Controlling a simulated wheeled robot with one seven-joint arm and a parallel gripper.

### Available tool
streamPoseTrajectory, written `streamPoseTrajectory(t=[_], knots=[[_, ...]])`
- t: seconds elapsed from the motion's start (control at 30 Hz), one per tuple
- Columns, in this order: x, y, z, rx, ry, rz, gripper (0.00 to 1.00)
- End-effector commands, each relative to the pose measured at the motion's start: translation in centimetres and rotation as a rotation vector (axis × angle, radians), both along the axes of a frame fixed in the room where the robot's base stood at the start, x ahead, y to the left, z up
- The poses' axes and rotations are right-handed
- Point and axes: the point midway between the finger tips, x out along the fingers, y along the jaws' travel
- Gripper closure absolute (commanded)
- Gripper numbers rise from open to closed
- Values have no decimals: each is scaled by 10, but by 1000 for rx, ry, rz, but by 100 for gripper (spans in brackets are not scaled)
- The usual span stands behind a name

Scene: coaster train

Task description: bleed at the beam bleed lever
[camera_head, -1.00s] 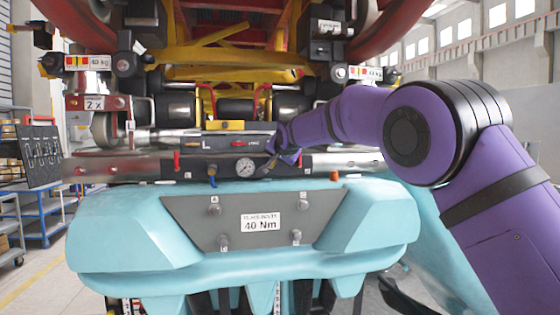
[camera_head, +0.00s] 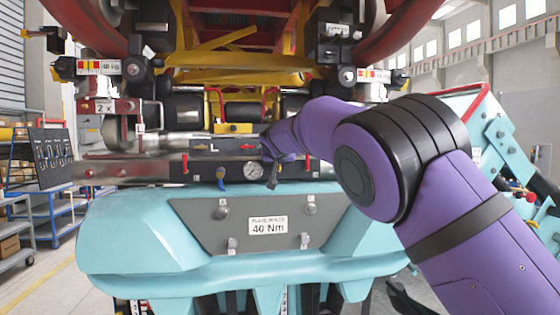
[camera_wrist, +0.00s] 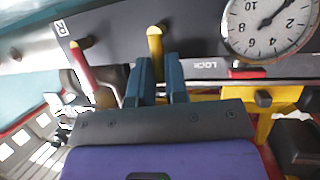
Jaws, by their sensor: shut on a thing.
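A dark beam panel (camera_head: 200,170) with a round gauge (camera_head: 250,169) runs across the middle of the head view. In the wrist view, a lever with a yellow handle (camera_wrist: 155,42) stands on the panel beside the gauge (camera_wrist: 268,24). My gripper (camera_wrist: 160,70) is shut on this yellow lever, with one blue finger at each side of it. No bleed label is readable. In the head view my gripper (camera_head: 272,178) is small, just right of the gauge, and hides the lever.
A red lever (camera_wrist: 82,65) by an R mark is close to my gripper. A blue lever (camera_head: 221,178) and a red lever (camera_head: 185,163) sit left of the gauge. A teal nose with a 40 Nm plate (camera_head: 268,226) lies below. Red wheels and yellow framing are above.

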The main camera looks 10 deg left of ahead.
Motion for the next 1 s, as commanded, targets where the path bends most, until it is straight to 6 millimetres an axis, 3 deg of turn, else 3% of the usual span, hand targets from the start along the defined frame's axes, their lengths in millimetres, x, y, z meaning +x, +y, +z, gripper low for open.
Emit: streamPoseTrajectory(t=[0.37, 0.4, 0.5, 0.83, 1.0], knots=[[0, 0, -1, -7, -2, 1, 100], [0, 0, -1, -7, -2, 1, 84], [0, 0, -1, -7, -2, 1, 61], [-2, 0, 1, -6, -2, 0, 60], [-17, 0, 8, -5, -1, 3, 60]])
